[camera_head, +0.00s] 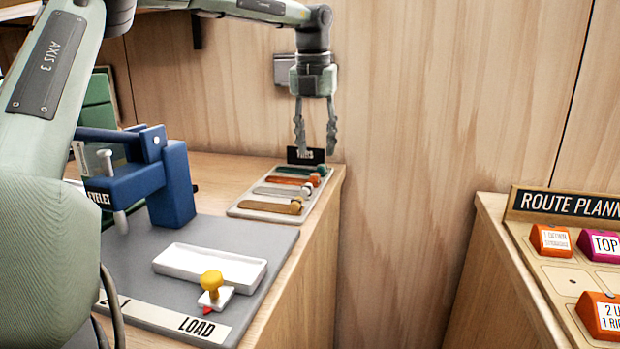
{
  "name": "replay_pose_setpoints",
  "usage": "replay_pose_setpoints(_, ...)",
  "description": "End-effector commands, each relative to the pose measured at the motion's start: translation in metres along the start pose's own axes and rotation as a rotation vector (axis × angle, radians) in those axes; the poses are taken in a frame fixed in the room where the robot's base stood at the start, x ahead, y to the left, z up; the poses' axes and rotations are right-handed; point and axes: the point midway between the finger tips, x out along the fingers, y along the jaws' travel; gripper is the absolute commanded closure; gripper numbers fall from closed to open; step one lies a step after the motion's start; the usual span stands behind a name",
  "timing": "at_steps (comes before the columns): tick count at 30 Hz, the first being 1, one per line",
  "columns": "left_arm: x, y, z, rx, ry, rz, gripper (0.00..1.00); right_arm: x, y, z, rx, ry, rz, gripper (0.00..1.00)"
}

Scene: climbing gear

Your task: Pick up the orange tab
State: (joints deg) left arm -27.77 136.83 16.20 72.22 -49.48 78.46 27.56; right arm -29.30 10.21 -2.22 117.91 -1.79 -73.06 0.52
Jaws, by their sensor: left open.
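The orange tab (288,180) lies in a pale tray (243,204) at the back right corner of the wooden bench. In the same tray are a green tab (295,171), a grey tab (280,191) and a tan tab (272,206). My left gripper (315,150) points down above the back of the tray, its two fingers apart and empty. The fingertips are in front of a small black sign at the tray's back edge, partly hiding it. My right gripper is not seen.
A blue eyelet press (170,185) stands left of the tray. In front are a white shallow tray (210,265) and a yellow-knobbed piece (211,286) on a grey mat (125,262). A route planner board (560,275) is at right, across a gap.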

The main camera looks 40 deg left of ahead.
Motion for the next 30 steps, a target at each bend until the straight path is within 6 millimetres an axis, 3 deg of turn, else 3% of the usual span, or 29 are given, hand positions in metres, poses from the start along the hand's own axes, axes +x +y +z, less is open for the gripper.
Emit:
replay_pose_setpoints(15,0.062,0.002,-0.004,0.001,0.001,0.0,0.59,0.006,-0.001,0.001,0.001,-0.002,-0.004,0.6)
replay_pose_setpoints(22,0.065,0.002,-0.004,0.0,-0.001,-0.001,0.59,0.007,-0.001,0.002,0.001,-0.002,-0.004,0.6)
replay_pose_setpoints(30,0.065,0.002,-0.004,0.0,-0.001,-0.001,0.92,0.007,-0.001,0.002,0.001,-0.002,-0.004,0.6)
